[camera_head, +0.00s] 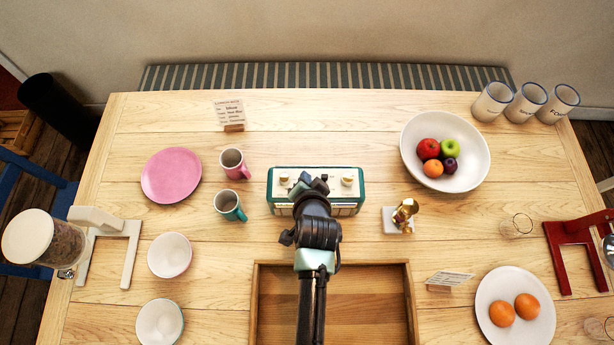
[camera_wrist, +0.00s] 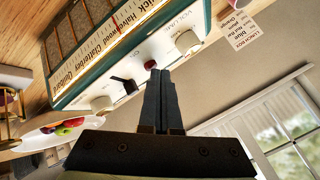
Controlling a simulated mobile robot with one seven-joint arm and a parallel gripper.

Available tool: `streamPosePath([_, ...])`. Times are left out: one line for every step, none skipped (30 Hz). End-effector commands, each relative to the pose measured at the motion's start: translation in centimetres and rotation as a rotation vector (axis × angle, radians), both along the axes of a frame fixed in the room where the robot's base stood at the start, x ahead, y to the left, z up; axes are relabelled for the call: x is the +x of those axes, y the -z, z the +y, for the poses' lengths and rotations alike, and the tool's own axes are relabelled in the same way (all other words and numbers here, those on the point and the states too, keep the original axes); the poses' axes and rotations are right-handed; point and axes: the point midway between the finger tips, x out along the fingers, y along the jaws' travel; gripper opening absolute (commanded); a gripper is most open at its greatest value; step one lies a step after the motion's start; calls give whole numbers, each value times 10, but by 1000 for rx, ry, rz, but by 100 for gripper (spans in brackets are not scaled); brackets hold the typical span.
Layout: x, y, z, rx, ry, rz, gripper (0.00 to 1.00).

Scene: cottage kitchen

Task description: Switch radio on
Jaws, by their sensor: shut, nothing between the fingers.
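The radio (camera_head: 347,197) is a teal and cream box on the wooden table, with a knob at each end of its control panel. In the wrist view, the radio (camera_wrist: 85,45) fills the upper left and shows a red round button (camera_wrist: 150,65), a black lever switch (camera_wrist: 124,84), a volume knob (camera_wrist: 188,42) and another cream knob (camera_wrist: 101,104). My gripper (camera_head: 311,182) is over the middle of the radio. In the wrist view, my shut, empty gripper (camera_wrist: 158,74) has its tips close to the red button. I cannot tell whether they touch it.
An empty wooden tray (camera_head: 382,267) lies in front of the radio. Two mugs (camera_head: 230,205) stand left of it. A small brass item (camera_head: 405,212) and a fruit bowl (camera_head: 412,160) are to the right.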

Motion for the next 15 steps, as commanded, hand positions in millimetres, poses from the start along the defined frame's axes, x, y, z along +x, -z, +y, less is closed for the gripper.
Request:
streamPosePath([0, -2, 0, 0, 0, 1, 0])
streamPosePath([0, -3, 0, 0, 0, 1, 0])
streamPosePath([0, -5, 0, 0, 0, 1, 0])
streamPosePath([0, -7, 0, 0, 0, 1, 0])
streamPosePath([0, -8, 0, 0, 0, 1, 0])
streamPosePath([0, -10, 0, 0, 0, 1, 0])
streamPosePath([0, -10, 0, 0, 0, 1, 0])
streamPosePath([0, -11, 0, 0, 0, 1, 0])
streamPosePath([0, -10, 0, 0, 0, 1, 0])
streamPosePath([0, -10, 0, 0, 0, 1, 0])
streamPosePath([0, -10, 0, 0, 0, 1, 0])
streamPosePath([0, -9, 0, 0, -1, 1, 0])
streamPosePath([0, -9, 0, 0, -1, 1, 0])
streamPosePath([0, -9, 0, 0, 0, 0, 0])
streamPosePath([0, -9, 0, 0, 0, 0, 0])
